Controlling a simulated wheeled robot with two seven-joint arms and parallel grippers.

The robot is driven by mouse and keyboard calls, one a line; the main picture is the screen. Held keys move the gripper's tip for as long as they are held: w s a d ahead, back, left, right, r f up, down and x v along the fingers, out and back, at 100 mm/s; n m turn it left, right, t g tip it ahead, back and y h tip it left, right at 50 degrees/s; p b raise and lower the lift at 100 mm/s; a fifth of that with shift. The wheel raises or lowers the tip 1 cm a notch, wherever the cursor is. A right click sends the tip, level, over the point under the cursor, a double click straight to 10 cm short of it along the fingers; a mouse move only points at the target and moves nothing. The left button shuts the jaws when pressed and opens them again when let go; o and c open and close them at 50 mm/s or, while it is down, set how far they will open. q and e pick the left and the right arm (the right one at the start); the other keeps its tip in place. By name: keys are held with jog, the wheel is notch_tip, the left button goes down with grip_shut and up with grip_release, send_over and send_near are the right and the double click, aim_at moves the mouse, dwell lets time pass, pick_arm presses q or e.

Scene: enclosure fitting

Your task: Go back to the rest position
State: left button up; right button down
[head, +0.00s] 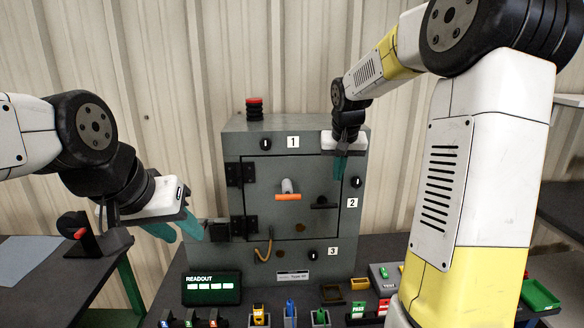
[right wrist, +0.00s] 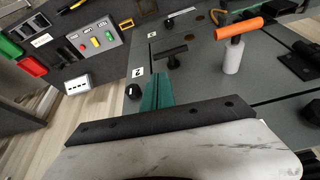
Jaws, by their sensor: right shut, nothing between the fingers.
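My right gripper (head: 339,172) is in front of the upper right part of the grey enclosure (head: 262,147). Its teal fingers are together and empty. In the right wrist view the fingers (right wrist: 157,88) point towards the enclosure front, close to the number 2 label and a black knob, with a black T-handle beyond them. I cannot tell whether they touch the front. My left gripper (head: 178,230) is left of the enclosure, with its two teal fingers apart and nothing between them.
The enclosure door carries an orange-tipped handle (head: 288,195). A lit readout box (head: 211,288) and several small coloured parts stand on the dark bench in front. A red-topped stack (head: 254,108) sits on the enclosure. A side table (head: 40,275) is at the left.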

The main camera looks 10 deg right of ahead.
jog(key=s+a+r+n+t+y, duration=0.1)
jog(key=s+a, duration=0.2)
jog(key=s, duration=1.1)
jog(key=s+a+r+n+y, duration=0.1)
jog(key=s+a+r, duration=0.1)
jog(key=s, duration=1.2)
jog(key=shift+s+a+t+y, duration=0.3)
jog(key=shift+a+t, duration=0.1)
jog(key=shift+a, duration=0.1)
jog(key=shift+w+r, duration=0.15)
jog(key=shift+r, duration=0.05)
